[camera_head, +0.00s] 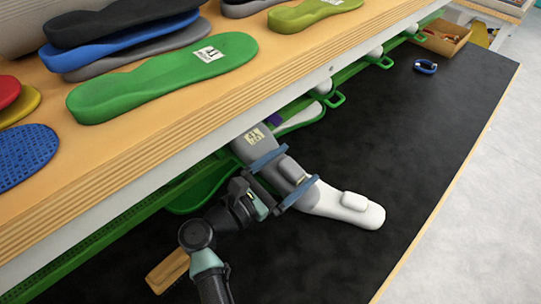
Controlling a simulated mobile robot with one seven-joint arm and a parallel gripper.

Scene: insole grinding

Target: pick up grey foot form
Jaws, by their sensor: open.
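The grey foot form (255,147) lies slanted at the edge of the green rack, with a pale square label on its upper left end. A raised grey block (289,169) stands on it. My gripper (284,177) is open, with one blue finger on each side of this block. I cannot tell whether the fingers touch it. A white form (330,205) with its own raised block extends to the lower right of the grey form. My gripper's finger hides where the two meet.
A wooden shelf (190,112) with coloured insoles overhangs above and to the left. A green rack (160,203) with handled trays runs below it. A wooden piece (167,270), a blue ring-shaped item (425,67) and a box (441,38) rest on the dark mat (440,130), mostly clear at right.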

